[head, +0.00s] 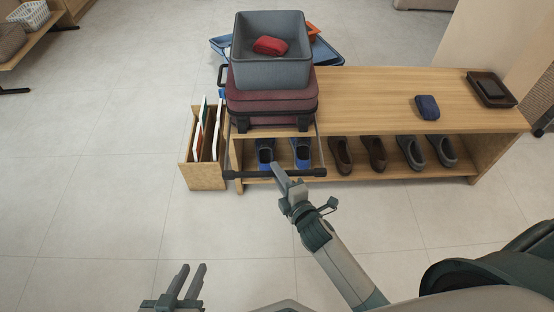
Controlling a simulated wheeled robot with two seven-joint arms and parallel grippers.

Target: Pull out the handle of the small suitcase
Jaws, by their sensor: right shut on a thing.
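The small suitcase (270,101) is maroon and lies flat on the left end of the wooden bench. Its pull handle is out: two thin rods run past the bench's front edge to a dark crossbar (250,174). My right gripper (280,172) is shut on the crossbar near its middle and hides part of it. My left gripper (188,279) is open and empty, low in the view and well apart from the suitcase.
A grey bin (270,73) holding a red item (270,45) sits on the suitcase. The bench (370,92) has several shoes on its lower shelf. A wooden box with upright boards (206,176) stands at its left. Floor in front is clear.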

